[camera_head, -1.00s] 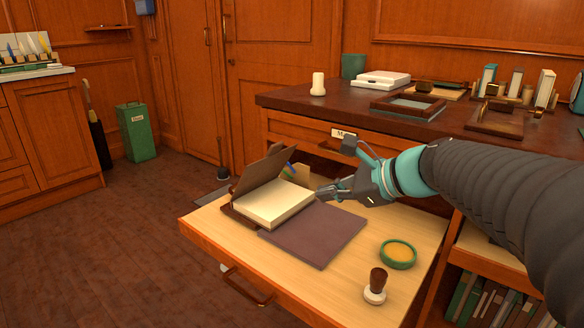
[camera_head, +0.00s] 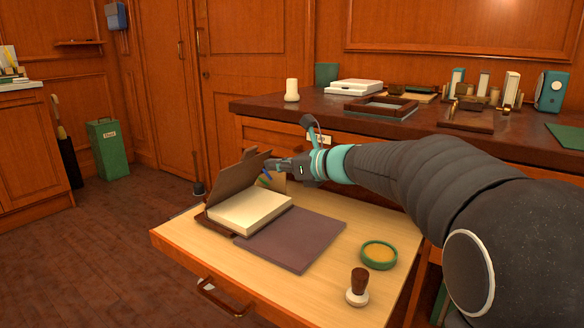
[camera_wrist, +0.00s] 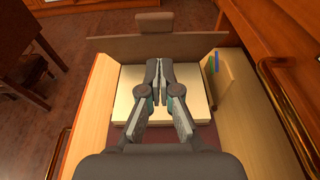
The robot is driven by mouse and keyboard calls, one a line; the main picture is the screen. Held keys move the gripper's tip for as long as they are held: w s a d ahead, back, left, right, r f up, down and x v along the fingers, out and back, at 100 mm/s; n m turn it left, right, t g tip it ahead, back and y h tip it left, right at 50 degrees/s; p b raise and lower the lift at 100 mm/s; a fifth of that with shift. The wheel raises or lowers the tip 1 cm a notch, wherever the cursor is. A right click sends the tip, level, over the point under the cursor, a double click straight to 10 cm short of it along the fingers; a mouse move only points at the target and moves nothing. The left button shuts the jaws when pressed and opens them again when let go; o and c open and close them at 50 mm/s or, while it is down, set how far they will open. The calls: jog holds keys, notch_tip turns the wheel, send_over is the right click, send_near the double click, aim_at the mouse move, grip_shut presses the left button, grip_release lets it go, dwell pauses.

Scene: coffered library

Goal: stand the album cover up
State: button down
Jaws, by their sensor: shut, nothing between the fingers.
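An album lies on the light wooden pull-out surface, its cream page block (camera_head: 250,210) facing up. A brown cover panel (camera_head: 232,178) rises tilted along its far left side; in the wrist view this panel (camera_wrist: 105,46) crosses beyond the pages. A flat dark purple-brown panel (camera_head: 290,240) lies to the right of the pages; I cannot tell whether it is joined to the album. My gripper (camera_head: 272,164) is shut and empty, close to the panel's upper right edge. In the wrist view my gripper (camera_wrist: 159,64) is over the pages, just short of the panel; contact is unclear.
A green-rimmed round dish (camera_head: 379,254) and a wooden-handled stamp (camera_head: 358,288) stand at the front right. Small coloured items (camera_wrist: 214,62) sit right of the pages. The dark desk top (camera_head: 330,108) with trays is behind. The surface's near right is partly clear.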

aim_at(253, 153)
jog(key=shift+w+a+r, duration=0.5)
jog(key=shift+w+a, duration=0.1)
jog(key=shift+a, duration=0.1)
jog(key=shift+w+a+r, duration=0.5)
jog(key=shift+w+a, duration=0.05)
jog(key=shift+a, duration=0.15)
jog(key=shift+r+p, duration=0.2)
jog(key=shift+p, duration=0.3)
